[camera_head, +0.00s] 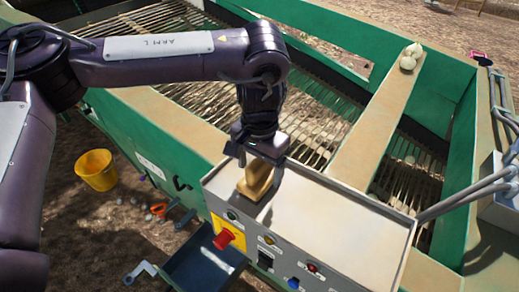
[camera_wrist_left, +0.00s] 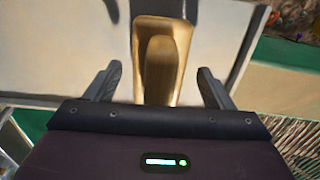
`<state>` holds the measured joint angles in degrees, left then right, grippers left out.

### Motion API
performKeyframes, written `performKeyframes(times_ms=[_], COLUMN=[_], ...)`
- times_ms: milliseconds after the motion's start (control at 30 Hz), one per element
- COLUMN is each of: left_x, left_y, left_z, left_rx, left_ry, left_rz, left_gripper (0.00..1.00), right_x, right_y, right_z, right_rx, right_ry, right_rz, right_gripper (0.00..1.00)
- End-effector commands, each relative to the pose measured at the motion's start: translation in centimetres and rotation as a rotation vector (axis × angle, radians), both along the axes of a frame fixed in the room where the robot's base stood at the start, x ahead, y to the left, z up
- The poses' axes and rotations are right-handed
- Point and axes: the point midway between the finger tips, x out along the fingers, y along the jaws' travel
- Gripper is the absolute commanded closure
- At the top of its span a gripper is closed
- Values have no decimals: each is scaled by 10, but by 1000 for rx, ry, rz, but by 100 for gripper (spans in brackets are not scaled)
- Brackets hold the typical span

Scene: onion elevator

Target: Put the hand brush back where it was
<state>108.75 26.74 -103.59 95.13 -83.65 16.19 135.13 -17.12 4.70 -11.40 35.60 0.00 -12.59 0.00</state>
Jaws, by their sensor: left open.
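The hand brush (camera_head: 254,181) is a tan wooden block with a raised handle. It rests on the pale top of the control box (camera_head: 340,205), near its left end. In the left wrist view the brush (camera_wrist_left: 163,60) lies between my finger lines, with its long side pointing away from me. My left gripper (camera_head: 257,158) is right above the brush, fingers apart, one on each side, with gaps visible in the wrist view. The brush's bristles are hidden. My right gripper is not in view.
The box front carries a red knob (camera_head: 224,239) and several buttons. Grey pipes (camera_head: 470,196) rise at the box's right. A yellow bucket (camera_head: 97,170) stands on the ground. The rest of the box top is clear.

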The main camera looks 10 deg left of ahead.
Motion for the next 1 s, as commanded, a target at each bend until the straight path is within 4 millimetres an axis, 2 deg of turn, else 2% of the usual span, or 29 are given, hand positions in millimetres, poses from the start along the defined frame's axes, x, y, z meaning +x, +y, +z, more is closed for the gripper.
performKeyframes(times_ms=[300, 500, 700, 1000], left_x=[1, 1, 0, 0], left_y=[0, 0, 0, 0], left_z=[65, 99, 114, 115], left_rx=[1, 2, 1, -1], left_ry=[-8, -4, -1, 0], left_rz=[0, 0, 0, 0], left_gripper=[24, 24, 24, 24], right_x=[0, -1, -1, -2], right_y=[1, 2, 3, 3], right_z=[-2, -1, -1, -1], right_rx=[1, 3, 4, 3], right_ry=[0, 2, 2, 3], right_rz=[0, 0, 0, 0], right_gripper=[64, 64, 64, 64])
